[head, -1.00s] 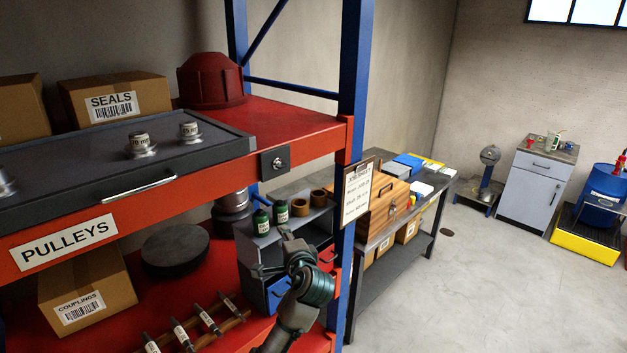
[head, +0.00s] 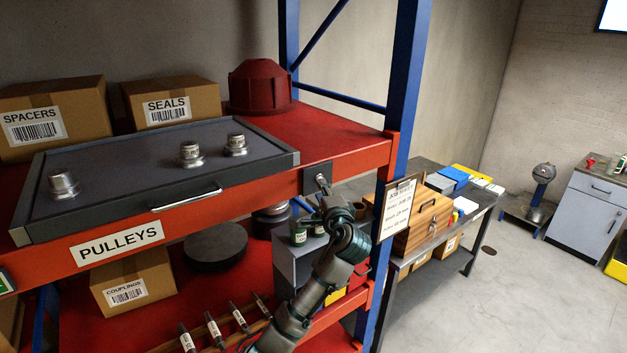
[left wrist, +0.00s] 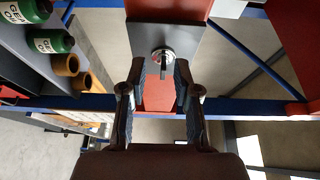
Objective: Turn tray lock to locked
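The tray lock (head: 312,172) is a dark plate with a small metal knob on the shelf's red front beam, right of the tray. It shows in the left wrist view as a round silver knob (left wrist: 163,56) on a grey plate. I cannot tell if it is locked. The dark grey tray (head: 110,160) sits on the shelf with a bar handle and three metal pulleys. My left gripper (head: 324,190) is close to the lock, partly overlapping it in the head view. In the wrist view its fingers are apart, with the knob just beyond the tips. My right gripper is not in view.
A blue shelf post (head: 396,110) and a hanging clipboard (head: 397,208) stand just right of my left arm. A grey bin unit with green bottles (head: 298,234) is below the lock. A workbench with a wooden chest (head: 425,222) is farther right.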

